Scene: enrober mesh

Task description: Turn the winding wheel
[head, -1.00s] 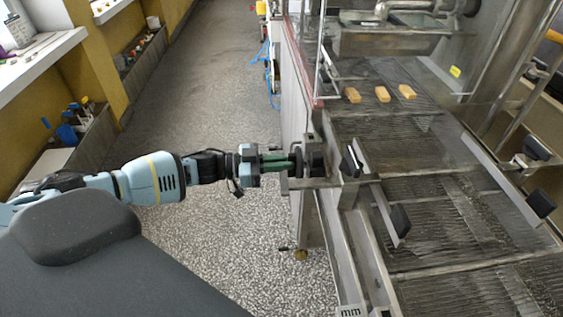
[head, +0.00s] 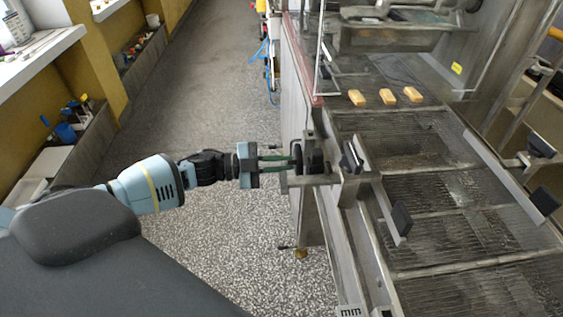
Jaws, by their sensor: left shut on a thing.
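The winding wheel (head: 313,157) is a small dark wheel on the left side of the steel enrober machine, beside a metal bracket. My left gripper (head: 292,158) reaches it from the left, its green fingers level. The fingers are shut on the wheel, and their tips are partly hidden against its dark shape. The enrober's wire mesh belt (head: 433,190) stretches to the right of the wheel. Three light-brown bars (head: 387,96) lie in a row on the far part of the mesh. My right gripper is not in view.
A metal rail with dark pads (head: 401,219) runs along the mesh's near left side. A clear panel (head: 321,50) stands behind the wheel. Speckled floor (head: 220,225) lies open left of the machine. Shelves with bottles and tools (head: 66,131) line the far left.

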